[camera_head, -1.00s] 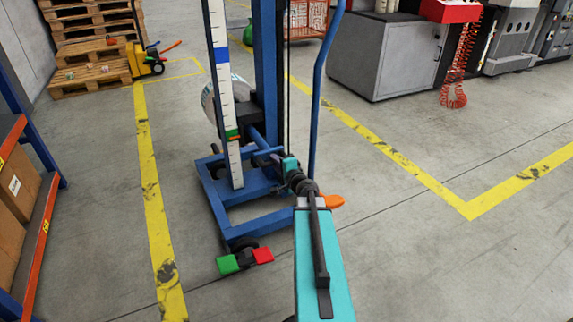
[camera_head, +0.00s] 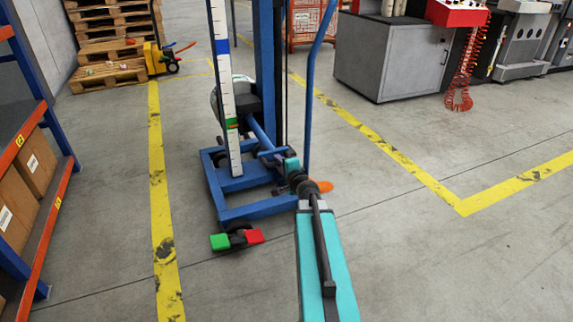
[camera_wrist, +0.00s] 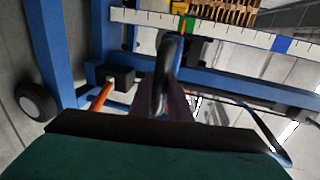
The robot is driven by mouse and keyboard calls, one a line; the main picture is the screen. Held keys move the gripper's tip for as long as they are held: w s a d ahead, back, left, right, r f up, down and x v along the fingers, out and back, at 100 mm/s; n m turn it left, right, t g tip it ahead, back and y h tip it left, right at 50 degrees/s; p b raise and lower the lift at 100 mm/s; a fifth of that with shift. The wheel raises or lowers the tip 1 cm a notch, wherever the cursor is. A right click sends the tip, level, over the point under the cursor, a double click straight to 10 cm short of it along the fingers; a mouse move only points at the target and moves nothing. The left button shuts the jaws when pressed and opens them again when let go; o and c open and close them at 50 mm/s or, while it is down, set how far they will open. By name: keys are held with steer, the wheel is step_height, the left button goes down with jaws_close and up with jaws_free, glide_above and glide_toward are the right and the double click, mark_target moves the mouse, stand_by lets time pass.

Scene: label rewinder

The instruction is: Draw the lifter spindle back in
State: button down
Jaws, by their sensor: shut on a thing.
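The lifter (camera_head: 230,210) is a blue wheeled frame with a tall mast (camera_head: 264,60). A white scale (camera_head: 221,90) with blue and green marks stands on it. A blue rod, apparently the spindle (camera_head: 262,132), points from the black block on the mast toward me. A short blue crosspiece (camera_head: 268,153) is near its end. My gripper (camera_head: 290,164) is shut at this near end; the wrist and arm hide the exact contact. In the wrist view a dark curved piece (camera_wrist: 165,75) stands upright in front of the camera, with the scale (camera_wrist: 225,30) behind it.
Green (camera_head: 220,242) and red (camera_head: 255,236) pedals stick out at the lifter's front foot. An orange lever (camera_head: 320,186) is beside my wrist. A shelf with boxes (camera_head: 34,164) stands at left. A grey cabinet (camera_head: 390,60) stands at back right. The floor at right is clear.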

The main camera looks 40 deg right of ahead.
steer(key=shift+s+a+f, duration=0.1)
steer(key=shift+s+a, duration=0.05)
steer(key=shift+a, duration=0.1)
steer(key=shift+s, duration=0.1)
steer(key=c, duration=1.7)
jaws_free()
steer(key=shift+c, duration=0.2)
steer(key=shift+o, duration=0.5)
steer(key=shift+d, duration=0.1)
steer(key=shift+s, duration=0.15)
steer(key=p+v, duration=0.3)
steer(key=p, duration=0.1)
steer(key=p+v, duration=0.2)
steer(key=p, duration=0.1)
steer(key=shift+s+r+p, duration=0.3)
steer(key=shift+p, duration=0.05)
